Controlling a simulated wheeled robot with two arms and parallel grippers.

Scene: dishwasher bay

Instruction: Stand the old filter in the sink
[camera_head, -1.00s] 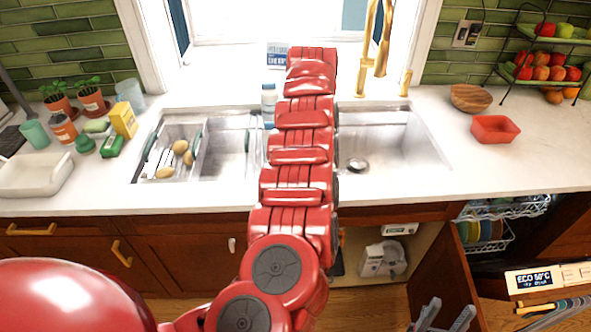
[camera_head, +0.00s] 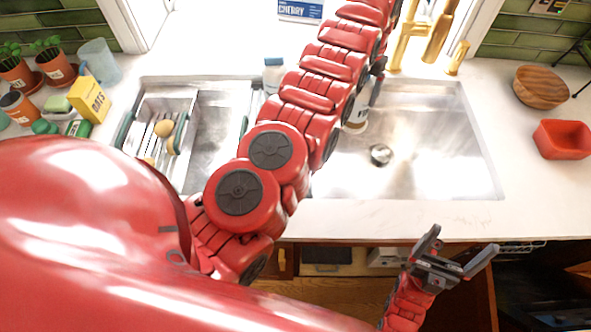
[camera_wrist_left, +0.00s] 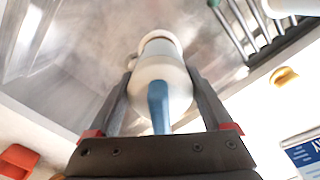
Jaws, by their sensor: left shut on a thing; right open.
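The old filter appears as a white cylinder with a blue end (camera_wrist_left: 160,80) in the left wrist view. My left gripper (camera_wrist_left: 158,90) is shut on it, one finger along each side. In the head view the filter's white lower part (camera_head: 357,118) shows beside my left arm, over the right basin of the sink (camera_head: 430,140). The arm hides much of it and I cannot tell whether it touches the basin floor. My left gripper (camera_head: 376,82) is partly hidden behind the arm. My right gripper (camera_head: 450,262) is open and empty, in front of the counter edge.
The gold faucet (camera_head: 440,32) stands behind the right basin. A red bowl (camera_head: 562,139) is at right. The right basin floor around the drain is clear.

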